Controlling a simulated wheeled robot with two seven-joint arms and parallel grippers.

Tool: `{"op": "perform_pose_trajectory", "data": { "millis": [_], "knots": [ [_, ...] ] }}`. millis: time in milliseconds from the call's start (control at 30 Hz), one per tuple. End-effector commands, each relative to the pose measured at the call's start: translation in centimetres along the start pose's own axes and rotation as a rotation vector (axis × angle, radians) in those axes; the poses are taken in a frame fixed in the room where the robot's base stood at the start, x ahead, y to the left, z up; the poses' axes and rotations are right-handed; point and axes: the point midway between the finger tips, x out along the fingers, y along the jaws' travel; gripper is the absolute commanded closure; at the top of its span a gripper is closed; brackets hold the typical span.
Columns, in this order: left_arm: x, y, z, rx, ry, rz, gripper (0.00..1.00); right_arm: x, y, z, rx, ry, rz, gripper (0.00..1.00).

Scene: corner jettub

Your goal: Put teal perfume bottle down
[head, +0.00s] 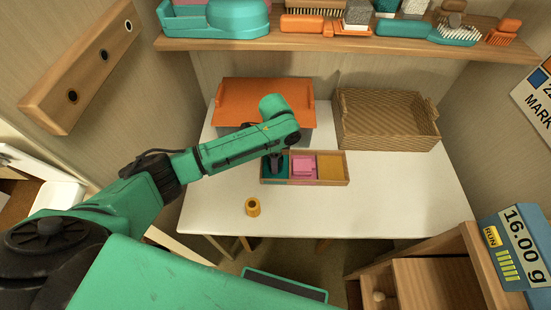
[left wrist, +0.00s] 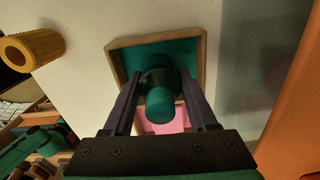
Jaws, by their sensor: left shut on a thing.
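The teal perfume bottle (left wrist: 160,104) is between the fingers of my left gripper (left wrist: 160,88) in the left wrist view, its round cap facing the camera. My left gripper (head: 276,162) is shut on it, over the teal left compartment of a wooden tray (head: 320,183) on the white table. The tray's rim also shows in the left wrist view (left wrist: 205,50). In the head view the gripper mostly hides the bottle; I cannot tell whether its base touches the compartment floor. My right gripper is not in view.
A yellow cylinder (head: 253,207) stands front left. An orange-lidded box (head: 240,100) and a wicker basket (head: 385,122) stand behind. A loaded shelf (head: 350,46) hangs above.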

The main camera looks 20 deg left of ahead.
Motion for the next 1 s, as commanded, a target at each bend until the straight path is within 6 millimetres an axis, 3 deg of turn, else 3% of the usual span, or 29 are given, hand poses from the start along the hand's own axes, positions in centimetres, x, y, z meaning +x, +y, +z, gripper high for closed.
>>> {"op": "perform_pose_trajectory", "data": {
  "millis": [33, 100, 467, 567, 800, 1000],
  "knots": [
    [0.0, 0.0, 0.0, 0.000, 0.000, 0.000, 0.30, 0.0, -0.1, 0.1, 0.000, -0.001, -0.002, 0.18],
    [0.0, 0.0, 0.0, 0.000, 0.000, 0.000, 0.12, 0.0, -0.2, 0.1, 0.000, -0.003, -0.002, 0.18],
    [-0.6, 0.0, 0.0, 0.001, 0.000, 0.000, 0.12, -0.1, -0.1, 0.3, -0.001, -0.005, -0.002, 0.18],
    [-2.4, -0.1, -0.1, 0.001, 0.002, -0.002, 0.12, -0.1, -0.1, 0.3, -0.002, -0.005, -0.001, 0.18],
    [-8.9, -0.1, -0.1, 0.001, 0.003, -0.004, 0.12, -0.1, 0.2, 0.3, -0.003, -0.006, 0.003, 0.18],
    [-12.1, 0.0, -0.1, 0.000, 0.001, 0.001, 0.12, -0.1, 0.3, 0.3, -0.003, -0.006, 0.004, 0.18]
  ]
}}
